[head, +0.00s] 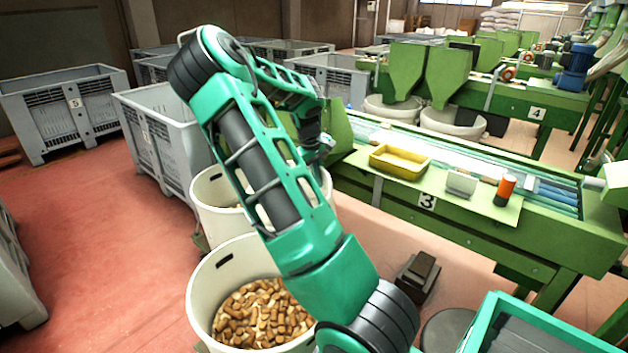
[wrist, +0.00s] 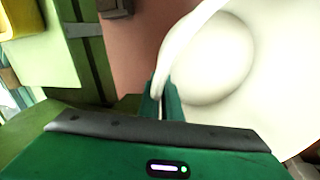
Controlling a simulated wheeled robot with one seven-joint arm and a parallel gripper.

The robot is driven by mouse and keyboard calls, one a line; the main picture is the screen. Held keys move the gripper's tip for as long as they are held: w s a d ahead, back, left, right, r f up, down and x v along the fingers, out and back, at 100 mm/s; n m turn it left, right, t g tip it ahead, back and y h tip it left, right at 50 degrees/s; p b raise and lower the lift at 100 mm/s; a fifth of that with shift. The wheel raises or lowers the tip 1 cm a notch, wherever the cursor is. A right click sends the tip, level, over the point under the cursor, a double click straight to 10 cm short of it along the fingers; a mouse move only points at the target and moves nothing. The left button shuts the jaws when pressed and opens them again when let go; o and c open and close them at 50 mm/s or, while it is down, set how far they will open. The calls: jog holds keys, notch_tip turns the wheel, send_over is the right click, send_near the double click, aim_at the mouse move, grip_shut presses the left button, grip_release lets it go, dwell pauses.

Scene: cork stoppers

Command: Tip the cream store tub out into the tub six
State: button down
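A front cream tub (head: 204,290) stands on the floor in the head view, filled partway with corks (head: 262,315). A second cream tub (head: 207,190) is behind it, with some corks showing; my arm hides much of it. I cannot read a number on either. My gripper (head: 318,150) is at the far right side of this second tub. In the wrist view my gripper (wrist: 160,100) has a finger on each side of a cream rim and appears shut on it. That tub (wrist: 270,70) fills the right, with a round pale patch and no corks showing.
Grey crates (head: 165,140) line the left. More cream tubs (head: 452,123) stand under green hoppers. Red floor (head: 110,250) is open at left.

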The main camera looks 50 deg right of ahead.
jog(key=shift+a+f+y, duration=0.1)
jog(key=shift+f+y, duration=0.85)
jog(key=shift+f, duration=0.6)
jog(key=shift+a+f+y, duration=0.1)
jog(key=shift+f+y, duration=0.85)
jog(key=shift+f, duration=0.55)
